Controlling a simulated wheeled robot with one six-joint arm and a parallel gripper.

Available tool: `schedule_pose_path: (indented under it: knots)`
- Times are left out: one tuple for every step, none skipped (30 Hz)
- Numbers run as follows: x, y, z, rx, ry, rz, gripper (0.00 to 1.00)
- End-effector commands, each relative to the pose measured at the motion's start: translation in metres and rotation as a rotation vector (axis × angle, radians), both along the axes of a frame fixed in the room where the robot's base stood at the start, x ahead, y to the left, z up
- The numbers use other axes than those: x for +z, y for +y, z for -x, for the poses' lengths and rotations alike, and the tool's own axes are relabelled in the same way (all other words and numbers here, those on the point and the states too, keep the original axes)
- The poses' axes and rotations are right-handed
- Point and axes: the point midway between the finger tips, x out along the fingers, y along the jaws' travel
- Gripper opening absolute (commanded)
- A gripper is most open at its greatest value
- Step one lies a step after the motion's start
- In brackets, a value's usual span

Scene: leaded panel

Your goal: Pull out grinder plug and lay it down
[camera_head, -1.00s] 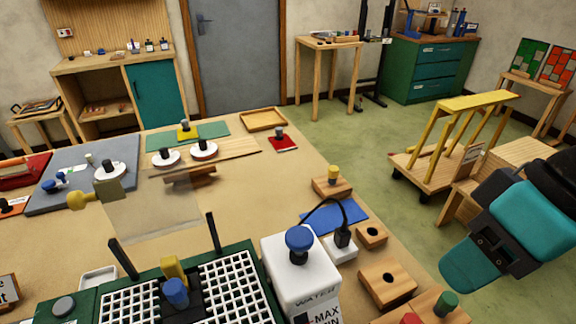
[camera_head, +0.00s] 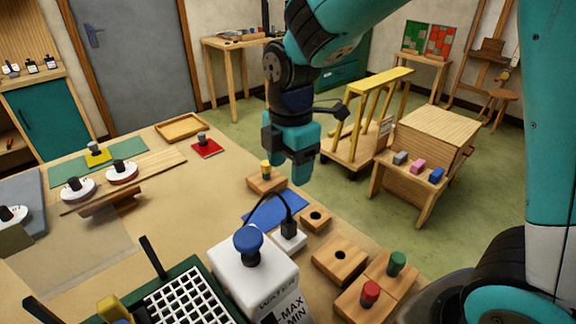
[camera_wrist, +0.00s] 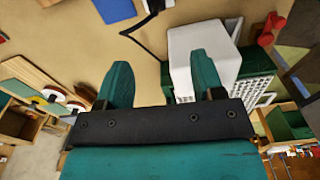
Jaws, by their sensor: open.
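The grinder plug (camera_head: 290,228) is black and stands upright in a white socket block (camera_head: 291,241) on the bench. Its black cord (camera_head: 268,199) arches to the left, behind the white water tank with a blue knob (camera_head: 246,280). A blue mat (camera_head: 265,212) lies beside the socket. My gripper (camera_head: 302,174) points down in the head view, above and behind the plug, apart from it. In the wrist view the two teal fingers (camera_wrist: 162,80) are spread with nothing between them. The cord (camera_wrist: 146,40) also shows there, with the dark plug partly cut off at the top edge.
Wooden blocks with holes (camera_head: 339,261) and a block with red and green knobs (camera_head: 374,283) stand right of the socket. A yellow-knobbed block (camera_head: 266,179) is behind the mat. The green grinder with white grid (camera_head: 185,296) is at front left.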

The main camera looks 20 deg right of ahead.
Motion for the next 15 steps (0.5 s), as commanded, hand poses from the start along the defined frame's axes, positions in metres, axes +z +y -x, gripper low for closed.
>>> schedule_pose_path:
  knots:
    - [-0.004,-0.001,-0.004,0.033,0.003,0.011,0.62]
    - [-0.006,-0.002,-0.006,0.050,0.003,0.015,0.62]
    - [-0.008,-0.002,-0.008,0.066,0.002,0.019,0.62]
    - [-0.010,-0.003,-0.008,0.073,0.003,0.021,0.62]
    - [-0.013,-0.003,-0.009,0.077,0.004,0.022,0.62]
    - [-0.016,-0.003,-0.009,0.079,0.005,0.022,0.62]
    - [-0.020,-0.003,-0.008,0.079,0.005,0.022,0.62]
    - [-0.024,-0.003,-0.008,0.079,0.006,0.023,0.62]
    - [-0.031,-0.003,-0.008,0.079,0.008,0.022,0.62]
    - [-0.036,-0.003,-0.007,0.078,0.008,0.022,0.62]
    - [-0.042,-0.003,-0.008,0.078,0.009,0.022,0.62]
    - [-0.051,-0.003,-0.007,0.078,0.009,0.022,0.62]
    - [-0.057,-0.003,-0.007,0.078,0.010,0.022,0.62]
    - [-0.063,-0.003,-0.007,0.077,0.009,0.022,0.62]
    - [-0.072,-0.003,-0.007,0.077,0.009,0.022,0.62]
